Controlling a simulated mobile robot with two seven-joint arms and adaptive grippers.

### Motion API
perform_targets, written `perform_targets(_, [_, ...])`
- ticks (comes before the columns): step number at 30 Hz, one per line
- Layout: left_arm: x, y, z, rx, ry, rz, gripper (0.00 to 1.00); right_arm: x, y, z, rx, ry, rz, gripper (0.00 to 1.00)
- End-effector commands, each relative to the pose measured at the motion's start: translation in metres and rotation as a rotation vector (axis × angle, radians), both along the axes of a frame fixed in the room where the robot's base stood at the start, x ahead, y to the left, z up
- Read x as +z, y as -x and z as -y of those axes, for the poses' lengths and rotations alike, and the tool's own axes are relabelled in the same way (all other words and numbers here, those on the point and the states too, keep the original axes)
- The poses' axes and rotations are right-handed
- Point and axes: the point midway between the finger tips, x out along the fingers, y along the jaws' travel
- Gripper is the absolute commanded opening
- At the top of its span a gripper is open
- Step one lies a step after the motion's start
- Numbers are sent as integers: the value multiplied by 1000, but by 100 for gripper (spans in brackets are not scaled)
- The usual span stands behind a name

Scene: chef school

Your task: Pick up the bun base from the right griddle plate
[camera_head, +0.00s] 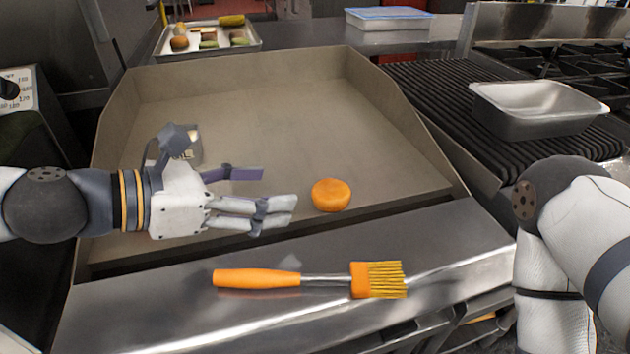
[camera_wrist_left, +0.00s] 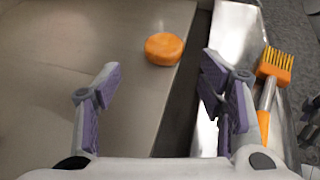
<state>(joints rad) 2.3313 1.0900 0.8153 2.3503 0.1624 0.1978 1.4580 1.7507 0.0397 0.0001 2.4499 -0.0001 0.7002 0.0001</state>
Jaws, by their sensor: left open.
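The bun base (camera_head: 331,195) is a small round orange piece lying on the griddle plate (camera_head: 260,110), near its front edge and right of centre. My left gripper (camera_head: 272,192) is open and empty. It reaches in from the left, low over the plate, with its fingertips a short way left of the bun base. In the left wrist view the bun base (camera_wrist_left: 164,48) lies beyond the gap between the spread fingers (camera_wrist_left: 155,88), apart from both. My right arm shows at the right edge of the head view, but its gripper is out of view.
A brush (camera_head: 310,281) with an orange handle lies on the steel front ledge (camera_head: 180,310). Raised walls edge the griddle at the sides and back. A steel pan (camera_head: 530,118) sits on the ribbed grill at right. A tray (camera_head: 160,50) of food stands behind.

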Motion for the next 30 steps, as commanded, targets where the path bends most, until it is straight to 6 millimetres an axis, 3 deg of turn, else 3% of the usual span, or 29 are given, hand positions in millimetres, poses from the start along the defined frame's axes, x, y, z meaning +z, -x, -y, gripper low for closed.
perform_targets(1, [-21,-5,11,-6,0,-26,63,-12,13,0,-1,0,-46,76])
perform_targets(15, [-48,-48,73,-3,-1,-15,63,-29,29,0,2,1,-100,76])
perform_targets(24, [-49,-55,81,1,1,-11,63,-30,30,0,2,1,-101,76])
perform_targets(28, [-49,-55,81,1,1,-11,36,-29,29,0,2,1,-101,76])
perform_targets(30, [-49,-55,81,1,1,-11,33,-29,29,0,2,1,-101,76])
